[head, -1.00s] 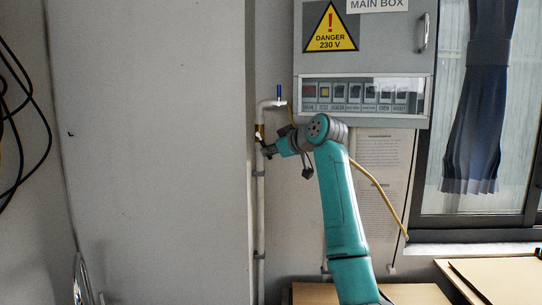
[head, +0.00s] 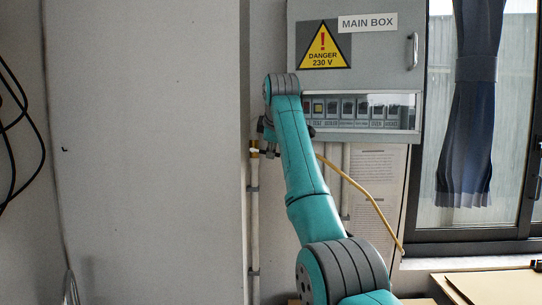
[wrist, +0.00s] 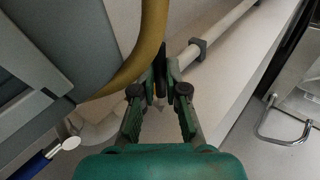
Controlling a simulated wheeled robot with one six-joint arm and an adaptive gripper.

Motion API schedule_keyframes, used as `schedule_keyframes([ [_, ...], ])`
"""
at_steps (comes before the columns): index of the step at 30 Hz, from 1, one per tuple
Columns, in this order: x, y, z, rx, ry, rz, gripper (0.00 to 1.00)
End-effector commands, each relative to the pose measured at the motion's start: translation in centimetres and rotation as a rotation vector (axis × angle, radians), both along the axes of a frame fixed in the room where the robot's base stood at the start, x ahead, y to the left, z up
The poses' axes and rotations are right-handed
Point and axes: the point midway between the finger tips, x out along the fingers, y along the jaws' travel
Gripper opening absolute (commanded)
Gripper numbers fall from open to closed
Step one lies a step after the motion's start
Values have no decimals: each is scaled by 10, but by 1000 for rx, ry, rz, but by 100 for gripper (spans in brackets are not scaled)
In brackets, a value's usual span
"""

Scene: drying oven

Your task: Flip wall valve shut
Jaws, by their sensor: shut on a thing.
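In the head view my gripper (head: 268,149) is at the valve, partly covered by my own arm. A blue lever-like piece (wrist: 35,165) with a white end shows at the lower left of the wrist view, apart from the fingers. The exact angle of the handle cannot be told.
The grey main box (head: 385,65) with its danger sign hangs just above and right of the valve. A yellow hose (head: 365,195) hangs below it and crosses close to my fingers in the wrist view (wrist: 148,45). A window with a blue curtain (head: 470,130) is at right.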

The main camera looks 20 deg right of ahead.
Motion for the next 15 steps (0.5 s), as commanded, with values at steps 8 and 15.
schedule_keyframes([
  [8,0,2,8,-139,47,1,0],
  [15,1,2,11,-192,64,0,0],
])
